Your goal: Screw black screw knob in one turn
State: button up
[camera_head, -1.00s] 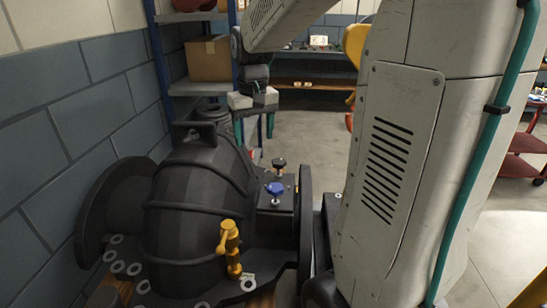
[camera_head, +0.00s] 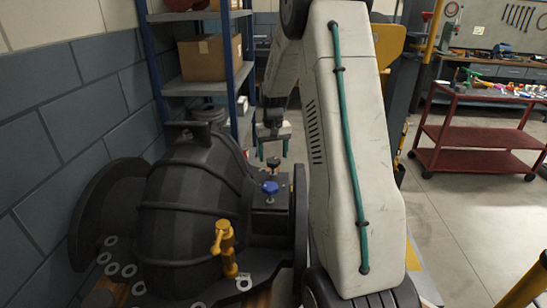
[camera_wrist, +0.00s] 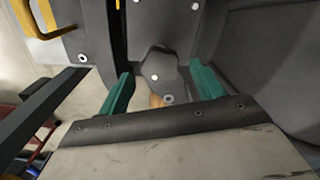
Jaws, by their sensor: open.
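The black screw knob (camera_head: 273,162) stands on a short post on the dark block at the right side of the casing. A blue knob (camera_head: 270,187) stands just in front of it. My gripper (camera_head: 273,153) is open, its teal fingers pointing down above and slightly behind the black knob, apparently apart from it. In the wrist view my gripper (camera_wrist: 163,80) shows its two teal fingers spread wide with nothing held. A dark grey part with bolt heads shows between them; I cannot tell the black knob there.
The dark ribbed casing (camera_head: 185,215) fills the lower left, with a yellow valve (camera_head: 224,245) in front. A blue shelf rack (camera_head: 240,75) holds a cardboard box (camera_head: 208,58). A red cart (camera_head: 470,145) stands right; the floor before it is clear.

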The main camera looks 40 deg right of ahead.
jog(key=shift+f, duration=0.9)
jog(key=c, duration=1)
jog(key=m, duration=0.6)
jog(key=shift+m, duration=0.3)
jog(key=m, duration=0.5)
jog(key=shift+w+m, duration=0.1)
jog(key=shift+m, duration=0.3)
jog(key=shift+r, duration=0.1)
jog(key=o, duration=1)
